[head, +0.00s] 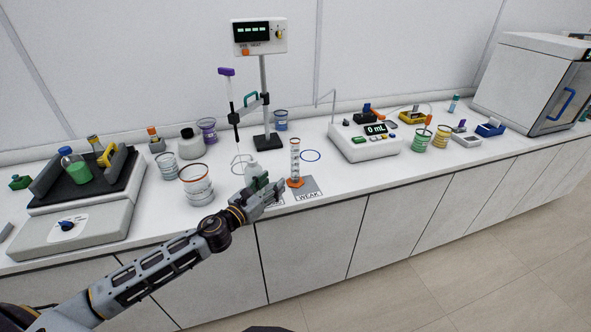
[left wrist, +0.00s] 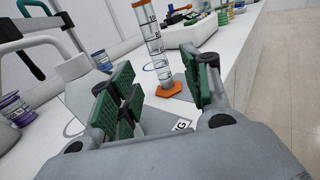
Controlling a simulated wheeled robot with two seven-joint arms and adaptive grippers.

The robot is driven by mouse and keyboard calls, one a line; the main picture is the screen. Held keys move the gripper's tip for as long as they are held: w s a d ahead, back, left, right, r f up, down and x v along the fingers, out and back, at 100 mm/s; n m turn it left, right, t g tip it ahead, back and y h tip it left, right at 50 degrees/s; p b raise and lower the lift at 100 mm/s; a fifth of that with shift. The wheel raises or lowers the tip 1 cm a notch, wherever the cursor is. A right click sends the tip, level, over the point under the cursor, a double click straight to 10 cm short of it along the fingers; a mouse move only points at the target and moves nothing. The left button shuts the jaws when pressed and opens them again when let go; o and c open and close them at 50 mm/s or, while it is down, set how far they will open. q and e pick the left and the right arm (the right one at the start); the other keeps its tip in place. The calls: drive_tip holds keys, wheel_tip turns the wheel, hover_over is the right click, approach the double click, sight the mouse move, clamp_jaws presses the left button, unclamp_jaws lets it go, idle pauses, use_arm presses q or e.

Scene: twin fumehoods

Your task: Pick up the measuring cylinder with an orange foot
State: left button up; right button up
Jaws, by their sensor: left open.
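The measuring cylinder (head: 295,159) is a clear upright tube with dark graduations and an orange foot. It stands on a grey mat (head: 310,188) labelled "WEAK" near the front of the bench. My left gripper (head: 272,190) is open and empty, just left of the cylinder's foot in the head view. In the left wrist view the cylinder (left wrist: 155,50) stands beyond the gap between the green-padded fingers (left wrist: 160,100), apart from them. My right gripper is not in view.
An overhead stirrer stand (head: 265,100) rises behind the cylinder. A clear beaker with an orange rim (head: 196,185) stands left of my gripper. A white titrator-like box reading "0 mL" (head: 365,140) stands to the right. A shaker with a bottle (head: 75,215) is at far left.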

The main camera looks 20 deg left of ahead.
use_arm(q)
drive_tip(key=p, duration=0.1)
approach(295, 163)
drive_tip(key=shift+w, duration=1.6)
drive_tip(key=shift+w+d, duration=0.3)
drive_tip(key=shift+d, duration=0.15)
drive_tip(key=shift+w+d, duration=0.15)
drive_tip(key=shift+w, duration=0.35)
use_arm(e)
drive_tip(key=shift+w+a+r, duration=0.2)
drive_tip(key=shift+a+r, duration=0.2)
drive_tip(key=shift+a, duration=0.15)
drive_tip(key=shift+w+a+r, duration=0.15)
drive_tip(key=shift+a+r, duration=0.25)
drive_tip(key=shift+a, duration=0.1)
use_arm(q)
drive_tip(key=shift+p, duration=0.3)
